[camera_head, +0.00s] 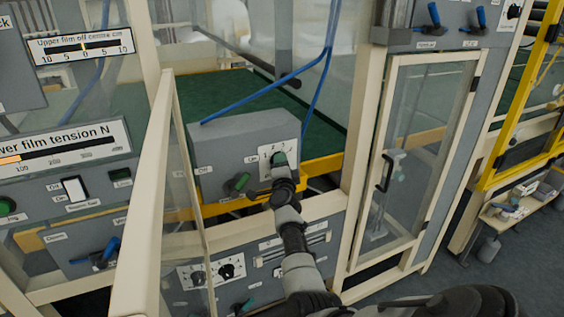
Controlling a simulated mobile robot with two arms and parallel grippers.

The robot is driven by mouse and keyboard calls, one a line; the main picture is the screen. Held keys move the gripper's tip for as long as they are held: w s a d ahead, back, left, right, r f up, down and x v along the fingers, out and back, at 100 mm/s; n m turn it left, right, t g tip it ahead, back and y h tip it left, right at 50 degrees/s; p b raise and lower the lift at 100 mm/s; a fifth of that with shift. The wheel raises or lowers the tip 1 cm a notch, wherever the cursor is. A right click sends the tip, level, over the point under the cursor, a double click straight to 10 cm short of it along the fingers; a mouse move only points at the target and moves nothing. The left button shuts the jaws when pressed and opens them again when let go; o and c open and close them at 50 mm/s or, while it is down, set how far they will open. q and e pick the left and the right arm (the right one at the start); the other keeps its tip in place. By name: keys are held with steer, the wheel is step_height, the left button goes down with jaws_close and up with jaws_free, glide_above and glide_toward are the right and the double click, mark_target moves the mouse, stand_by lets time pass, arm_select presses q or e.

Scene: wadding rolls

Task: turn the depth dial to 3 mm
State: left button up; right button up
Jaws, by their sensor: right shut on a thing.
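A green dial (279,159) sits on a white scale plate (265,155) with small numerals, on the front of a grey control box (228,160). I take it as the depth dial; its name cannot be read. My right gripper (280,168) reaches up from below and is shut on this dial. The gripper hides the dial's lower part, and the pointer's exact setting cannot be read. My left gripper is not in view.
Another green knob (238,184) is just left of my right gripper on the same box. An open framed clear door (160,200) stands to the left. Blue hoses (270,88) run above the box. A glazed door (418,150) is to the right.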

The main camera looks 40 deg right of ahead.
steer(key=shift+r, duration=0.1)
stand_by(0.4)
steer(key=o, duration=0.9)
steer(key=v, duration=1)
steer(key=shift+s+a, duration=0.25)
steer(key=shift+s, duration=0.05)
